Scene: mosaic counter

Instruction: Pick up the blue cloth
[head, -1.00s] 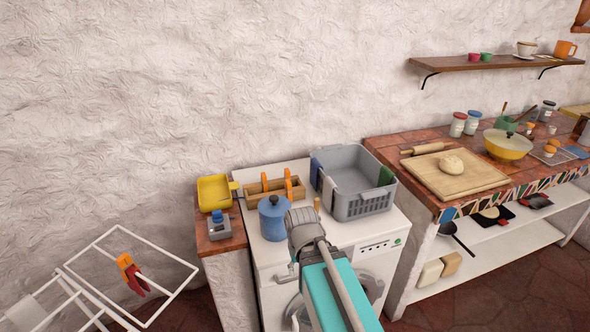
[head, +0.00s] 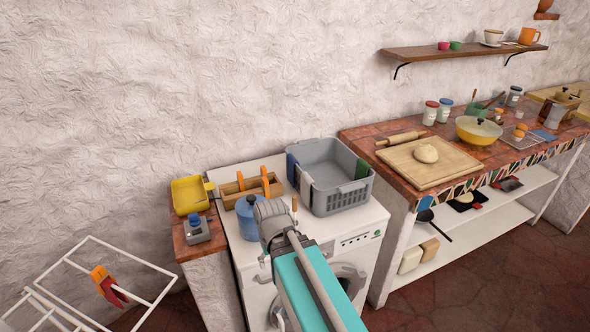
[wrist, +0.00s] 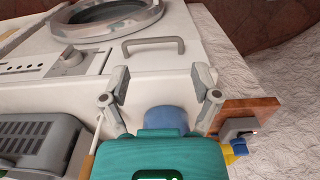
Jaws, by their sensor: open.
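A dark blue cloth (head: 292,168) hangs over the left rim of the grey laundry basket (head: 345,200) on the washing machine. A pale grey cloth hangs beside it and a green cloth (head: 362,168) hangs over the right rim. My gripper (wrist: 160,78) is open and empty in the wrist view, its fingers spread above the machine top. In the head view my arm reaches over the machine's front, left of and below the basket, apart from the blue cloth. The fingertips are hard to make out there. I cannot make out the blue cloth in the wrist view.
A blue lidded canister (head: 245,217) stands close by my gripper. A wooden caddy (head: 250,187) with orange handles stands behind it. The tiled counter (head: 365,148) with a dough board is at right. A drying rack (head: 130,258) stands at lower left.

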